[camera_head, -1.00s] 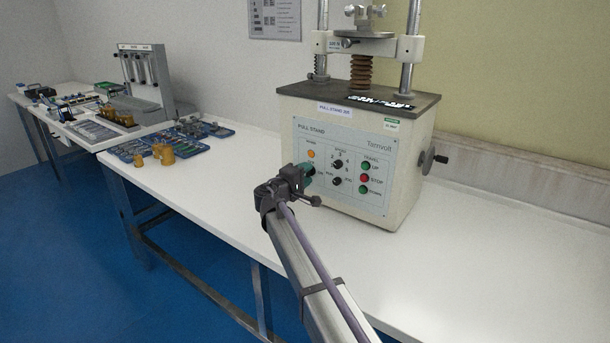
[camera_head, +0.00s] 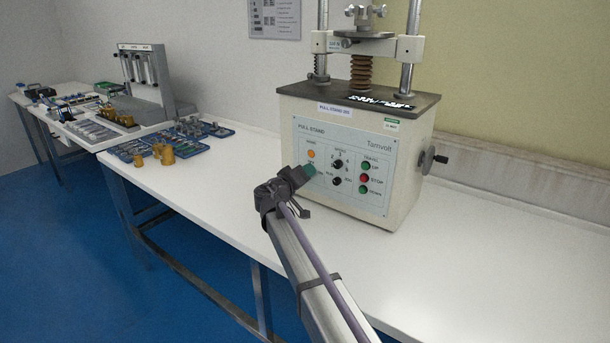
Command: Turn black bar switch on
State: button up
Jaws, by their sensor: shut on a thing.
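The pull stand (camera_head: 350,205) is a cream box with a dark top on the white bench, with a light control panel (camera_head: 322,143) on its front. The panel carries an orange lamp (camera_head: 311,154) at upper left, two black knobs in the middle, and green, red and green buttons at right. My gripper (camera_head: 309,171) is at the panel's left side, just below the orange lamp. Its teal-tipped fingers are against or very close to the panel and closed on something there. The black bar switch is not visible; the gripper covers that spot.
A crank handle (camera_head: 438,158) sticks out from the stand's right side. Blue trays (camera_head: 200,129) of small parts and brass weights (camera_head: 164,154) lie to the left, with a grey instrument (camera_head: 148,75) behind. The bench right of the stand is clear.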

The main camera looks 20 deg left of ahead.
jog(key=m, duration=0.9)
jog(key=shift+m, duration=0.4)
jog(key=o, duration=0.9)
jog(key=shift+s, duration=0.1)
jog(key=v, duration=1)
jog(key=shift+s+a, duration=0.1)
jog(key=shift+s, duration=0.2)
